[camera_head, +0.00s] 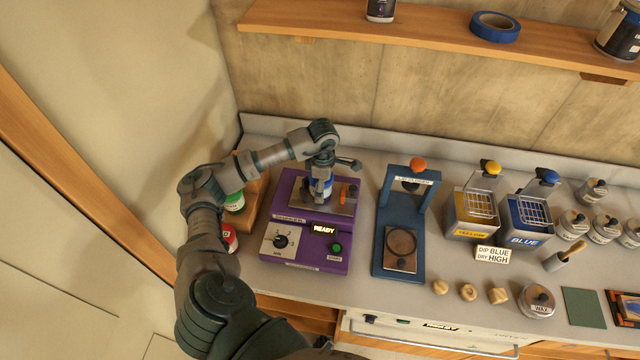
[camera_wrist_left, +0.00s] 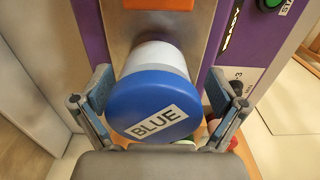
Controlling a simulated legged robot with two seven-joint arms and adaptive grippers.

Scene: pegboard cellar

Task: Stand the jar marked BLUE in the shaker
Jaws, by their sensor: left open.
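The jar marked BLUE (camera_wrist_left: 150,106) has a blue lid and a white body, and its label shows in the left wrist view. In the head view the jar (camera_head: 321,188) appears upright on the metal plate of the purple shaker (camera_head: 308,252), left of an orange part; its base is partly hidden. My left gripper (camera_head: 321,170) is above the jar. The shaker's display reads READY. My right gripper is not in view.
A green-labelled jar (camera_head: 235,202) and a red-labelled jar (camera_head: 230,238) stand left of the shaker. A blue press-like stand (camera_head: 417,215) is right of it, then the yellow (camera_head: 470,229) and blue (camera_head: 524,238) dip tanks. A shelf (camera_head: 430,29) runs above.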

